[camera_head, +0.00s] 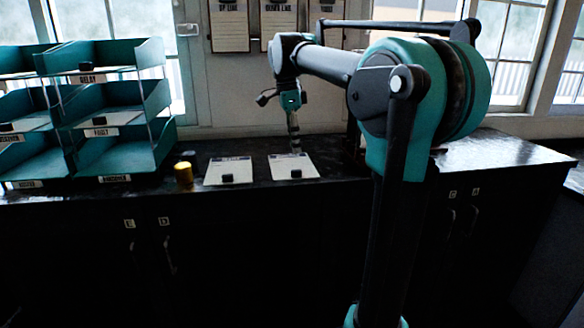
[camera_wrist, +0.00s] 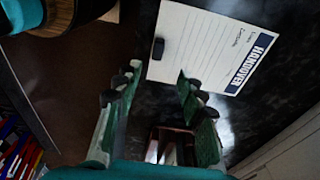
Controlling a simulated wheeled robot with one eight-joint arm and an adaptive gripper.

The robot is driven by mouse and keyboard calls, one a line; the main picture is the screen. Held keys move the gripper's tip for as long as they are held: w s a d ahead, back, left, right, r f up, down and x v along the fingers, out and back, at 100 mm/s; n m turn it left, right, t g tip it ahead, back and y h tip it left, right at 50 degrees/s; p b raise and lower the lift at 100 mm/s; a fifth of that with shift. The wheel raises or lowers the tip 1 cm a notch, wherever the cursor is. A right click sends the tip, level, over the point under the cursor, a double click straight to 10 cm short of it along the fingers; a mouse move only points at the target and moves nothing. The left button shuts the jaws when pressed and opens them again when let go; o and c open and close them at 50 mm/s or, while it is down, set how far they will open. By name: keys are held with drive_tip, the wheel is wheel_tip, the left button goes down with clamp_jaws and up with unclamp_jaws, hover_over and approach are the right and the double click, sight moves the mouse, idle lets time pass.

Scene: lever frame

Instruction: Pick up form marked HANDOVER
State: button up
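The form marked HANDOVER (camera_wrist: 205,50) is a white sheet with ruled lines, a dark blue title band and a small black block on it. It lies flat on the dark counter at the top of the wrist view. My gripper (camera_wrist: 155,88) is open and empty, its green fingers apart below the form's lower edge. In the head view, my gripper (camera_head: 295,148) points down at the far edge of the right-hand sheet (camera_head: 294,171). That sheet's title is too small to read there, and the exact gap between fingertips and counter cannot be told.
Teal labelled trays (camera_head: 125,155) stand further left. Papers hang on the wall (camera_head: 229,35). A box-like holder (camera_wrist: 170,148) shows between the fingers, low in the wrist view.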

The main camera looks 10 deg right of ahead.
wheel_tip(320, 180, down, 3)
drive_tip(key=shift+d+r, duration=0.1)
drive_tip(key=shift+d, duration=0.05)
drive_tip(key=shift+s+f, duration=0.15)
drive_tip(key=shift+f, duration=1.25)
drive_tip(key=shift+s+f, duration=0.1)
drive_tip(key=shift+f, duration=1.25)
clamp_jaws()
